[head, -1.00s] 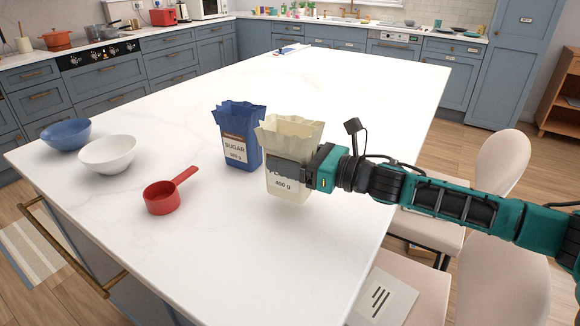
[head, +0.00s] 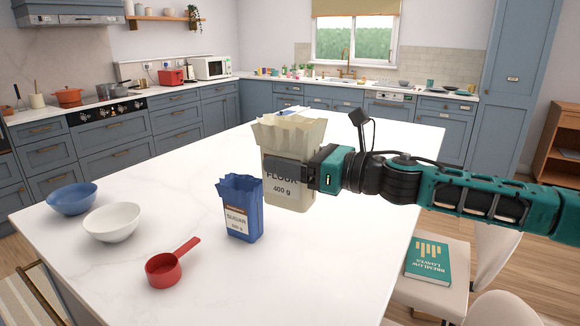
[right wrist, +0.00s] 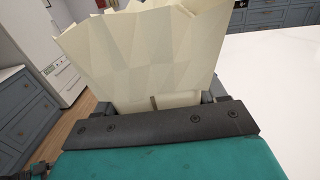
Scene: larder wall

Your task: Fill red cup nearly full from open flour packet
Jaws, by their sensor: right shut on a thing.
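The red cup (head: 163,271) with a long handle stands on the white worktop at the front, its handle pointing up and to the right. The open flour packet (head: 290,140) is cream, labelled FLOUR 400 g, and is upright above the worktop. My right gripper (head: 300,175) is shut on the flour packet from the right side, across its label. In the right wrist view the packet (right wrist: 145,55) fills the space beyond the gripper, its crumpled top open. The contents of cup and packet cannot be made out. My left gripper is not in view.
A blue sugar packet (head: 241,210) stands between the cup and the flour packet. A white bowl (head: 112,222) and a blue bowl (head: 73,199) stand to the left. The worktop (head: 330,260) is otherwise clear nearby. A book (head: 428,260) lies on a chair.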

